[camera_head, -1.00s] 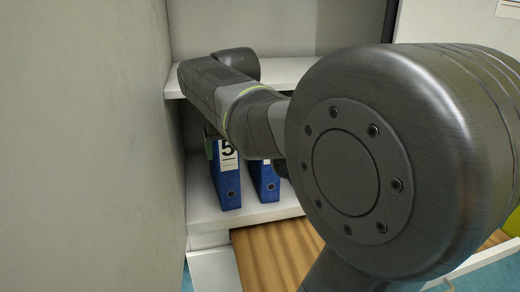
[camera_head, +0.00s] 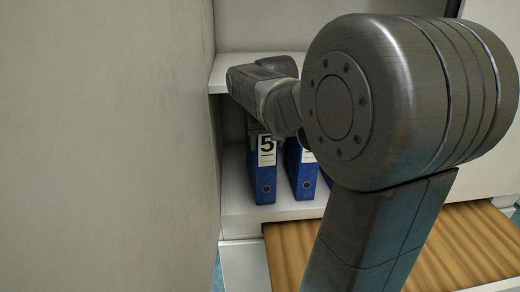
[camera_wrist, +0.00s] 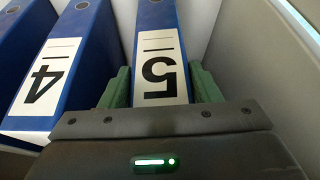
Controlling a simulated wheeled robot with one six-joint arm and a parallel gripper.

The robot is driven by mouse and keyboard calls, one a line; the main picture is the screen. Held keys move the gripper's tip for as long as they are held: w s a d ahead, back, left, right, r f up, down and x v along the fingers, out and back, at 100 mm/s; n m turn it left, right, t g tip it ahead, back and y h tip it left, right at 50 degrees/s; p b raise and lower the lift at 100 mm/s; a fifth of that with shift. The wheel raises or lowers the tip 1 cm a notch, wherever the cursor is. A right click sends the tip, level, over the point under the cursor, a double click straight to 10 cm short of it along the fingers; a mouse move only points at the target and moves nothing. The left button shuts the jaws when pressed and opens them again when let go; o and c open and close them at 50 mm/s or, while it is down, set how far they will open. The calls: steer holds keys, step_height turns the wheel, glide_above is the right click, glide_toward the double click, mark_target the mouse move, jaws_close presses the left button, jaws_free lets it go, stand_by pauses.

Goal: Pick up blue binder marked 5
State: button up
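The blue binder marked 5 (camera_head: 265,180) stands upright on a white shelf in the head view. In the wrist view its spine, with the white label and an upside-down black 5 (camera_wrist: 158,70), lies between the green fingers of my gripper (camera_wrist: 160,88). One finger is on each side of the spine, very close to it. I cannot tell whether they press on it. The lower end of the label is hidden by the gripper body.
A blue binder marked 4 (camera_wrist: 58,75) stands beside binder 5, and more blue binders follow. A pale wall (camera_head: 110,150) rises close on the left. An upper shelf (camera_head: 218,75) lies above the binders. A wooden surface (camera_head: 440,245) lies below in front.

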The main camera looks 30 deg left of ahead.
jaws_close()
steer(key=shift+r, duration=0.1)
